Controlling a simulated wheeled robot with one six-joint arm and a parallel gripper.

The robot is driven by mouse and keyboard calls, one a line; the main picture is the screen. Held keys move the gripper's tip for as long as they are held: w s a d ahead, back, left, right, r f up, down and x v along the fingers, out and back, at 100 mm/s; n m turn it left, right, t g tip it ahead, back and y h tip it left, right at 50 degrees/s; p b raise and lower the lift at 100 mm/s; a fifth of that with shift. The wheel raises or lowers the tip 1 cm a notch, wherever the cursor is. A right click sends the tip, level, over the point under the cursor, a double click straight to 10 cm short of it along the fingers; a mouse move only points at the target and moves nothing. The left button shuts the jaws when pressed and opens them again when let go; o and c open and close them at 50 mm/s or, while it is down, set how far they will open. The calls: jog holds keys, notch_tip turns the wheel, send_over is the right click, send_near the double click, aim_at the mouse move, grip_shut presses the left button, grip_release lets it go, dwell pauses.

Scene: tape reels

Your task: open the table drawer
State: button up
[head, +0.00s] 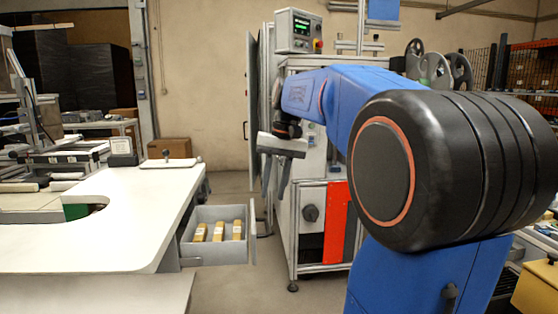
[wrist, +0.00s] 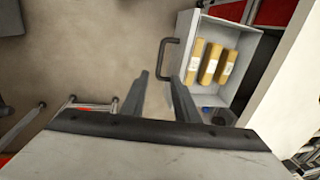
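The grey table drawer (head: 213,253) stands pulled out from the right side of the white table (head: 110,215) in the head view. Several tan packages (head: 218,232) lie inside it. In the wrist view the drawer (wrist: 220,30) is at upper right, with its dark bar handle (wrist: 167,52) on its left face. My gripper (head: 272,194) hangs above and to the right of the drawer in the head view, fingers pointing down. In the wrist view my gripper (wrist: 159,76) has its two fingers apart with nothing held between them. The handle appears just beyond the fingertips, and no contact shows.
A machine cabinet with a red panel (head: 336,222) stands behind my gripper. A cardboard box (head: 169,148) sits on the floor behind the table. Bare floor (head: 235,285) lies between the drawer and the cabinet. A small block with a rod lies on the table's far corner.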

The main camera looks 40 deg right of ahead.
notch_tip(320, 180, up, 9)
jog(key=d, duration=0.1)
jog(key=shift+s+d+f, duration=0.2)
jog(key=shift+s, duration=0.2)
dwell(0.3)
